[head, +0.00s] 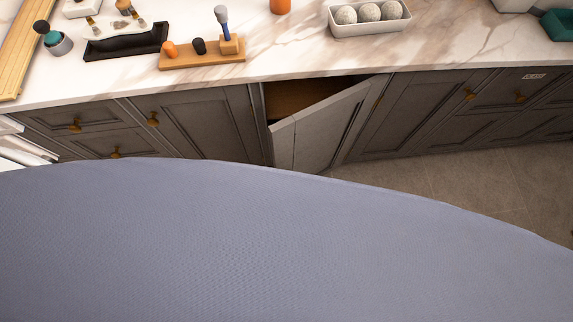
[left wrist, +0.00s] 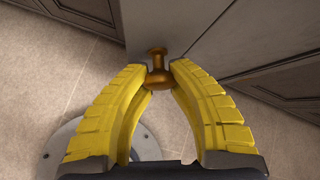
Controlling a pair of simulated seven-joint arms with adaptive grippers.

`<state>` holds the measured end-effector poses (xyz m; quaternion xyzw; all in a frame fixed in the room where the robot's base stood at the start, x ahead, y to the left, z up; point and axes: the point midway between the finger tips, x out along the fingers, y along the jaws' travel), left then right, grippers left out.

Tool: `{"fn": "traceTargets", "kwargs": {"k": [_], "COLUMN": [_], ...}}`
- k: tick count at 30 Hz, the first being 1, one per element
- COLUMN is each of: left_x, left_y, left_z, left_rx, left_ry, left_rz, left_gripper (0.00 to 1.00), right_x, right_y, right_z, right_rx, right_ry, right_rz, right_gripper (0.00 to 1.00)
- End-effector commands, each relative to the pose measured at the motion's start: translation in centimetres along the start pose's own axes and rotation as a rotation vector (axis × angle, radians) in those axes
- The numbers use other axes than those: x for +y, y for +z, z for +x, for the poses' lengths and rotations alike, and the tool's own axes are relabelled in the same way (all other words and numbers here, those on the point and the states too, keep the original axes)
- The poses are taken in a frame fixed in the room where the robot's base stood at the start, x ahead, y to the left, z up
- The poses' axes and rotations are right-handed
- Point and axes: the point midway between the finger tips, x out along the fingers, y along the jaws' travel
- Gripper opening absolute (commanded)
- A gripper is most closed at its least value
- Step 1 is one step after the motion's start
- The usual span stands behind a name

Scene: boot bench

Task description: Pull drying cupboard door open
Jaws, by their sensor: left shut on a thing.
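The drying cupboard door (head: 325,125) stands partly open under the counter in the head view. Its free edge is swung out towards me, and a dark gap with a brown inside (head: 297,98) shows behind it. In the left wrist view my left gripper (left wrist: 160,73) has its yellow fingers shut on a brass knob (left wrist: 157,52). The knob sits on the grey door face (left wrist: 200,28). In the head view the knob and my left gripper are hidden behind a broad blue-grey surface. My right gripper is in neither view.
The blue-grey rounded surface (head: 250,240) fills the lower head view. Closed grey cupboards and drawers flank the door. The marble counter (head: 290,58) holds a wooden stand (head: 202,57), a black tray (head: 125,40) and a white box of balls (head: 370,28). Tiled floor (head: 480,185) is clear at right.

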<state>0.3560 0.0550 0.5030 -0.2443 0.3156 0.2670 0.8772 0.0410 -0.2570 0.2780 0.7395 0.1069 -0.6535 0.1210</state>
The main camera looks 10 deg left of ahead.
Motion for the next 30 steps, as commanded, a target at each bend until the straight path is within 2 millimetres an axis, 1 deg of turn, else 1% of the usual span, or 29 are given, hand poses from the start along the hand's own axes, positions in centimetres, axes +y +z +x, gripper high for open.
{"fn": "traceTargets", "kwargs": {"k": [7, 8, 15, 16, 26, 30], "left_x": [-0.07, -0.07, -0.02, -0.01, 0.03, 0.09], "left_y": [0.05, 0.05, 0.08, 0.08, 0.11, 0.47], "left_z": [0.03, 0.03, 0.05, 0.05, 0.07, 0.44], "left_rx": [0.0, 0.0, -0.001, -0.001, -0.001, 0.001], "left_ry": [-0.002, -0.002, -0.001, -0.001, -0.001, -0.009], "left_rz": [0.0, 0.0, 0.001, 0.001, 0.002, 0.01], "left_gripper": [0.0, 0.25, 0.53, 0.55, 0.55, 0.55], "right_x": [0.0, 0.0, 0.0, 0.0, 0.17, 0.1], "right_y": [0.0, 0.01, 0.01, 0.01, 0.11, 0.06], "right_z": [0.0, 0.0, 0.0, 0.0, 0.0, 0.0], "right_rx": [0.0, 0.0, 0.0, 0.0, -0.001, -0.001], "right_ry": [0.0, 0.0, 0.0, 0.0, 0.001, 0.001], "right_rz": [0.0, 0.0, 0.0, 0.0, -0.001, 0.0], "right_gripper": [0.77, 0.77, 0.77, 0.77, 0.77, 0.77]}}
